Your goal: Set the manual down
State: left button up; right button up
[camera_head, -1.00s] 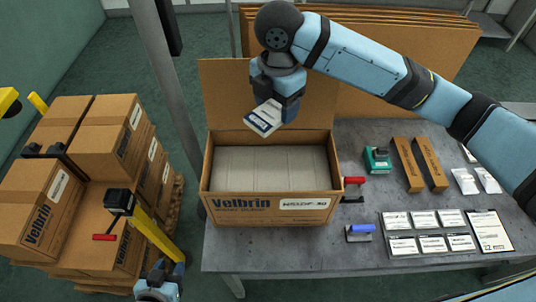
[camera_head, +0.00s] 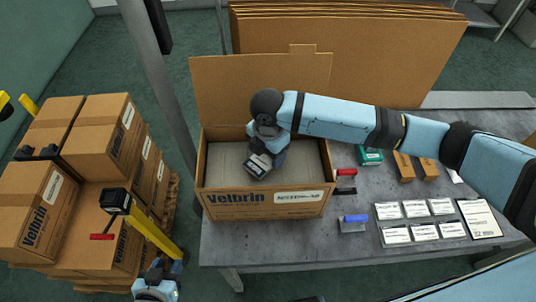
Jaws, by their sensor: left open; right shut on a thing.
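The manual (camera_head: 257,166) is a small white and dark-blue booklet. My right gripper (camera_head: 264,157) is shut on it and holds it tilted over the opening of the Velbrin carton (camera_head: 235,205). The carton stands open on the grey table, its back flap upright, with a flat grey layer (camera_head: 226,168) inside. Whether the manual touches that layer cannot be told. My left gripper (camera_head: 156,289) is open and empty at the bottom edge, left of the table; its fingers are only partly clear.
Stacked closed cartons (camera_head: 85,190) stand on a pallet at the left, beside a yellow post (camera_head: 150,232).

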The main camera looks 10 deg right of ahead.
jog(key=shift+f, duration=0.9)
jog(key=o, duration=0.9)
notch_tip(320, 180, up, 12)
jog(key=shift+r+b, duration=0.1)
jog(key=shift+b, duration=0.45)
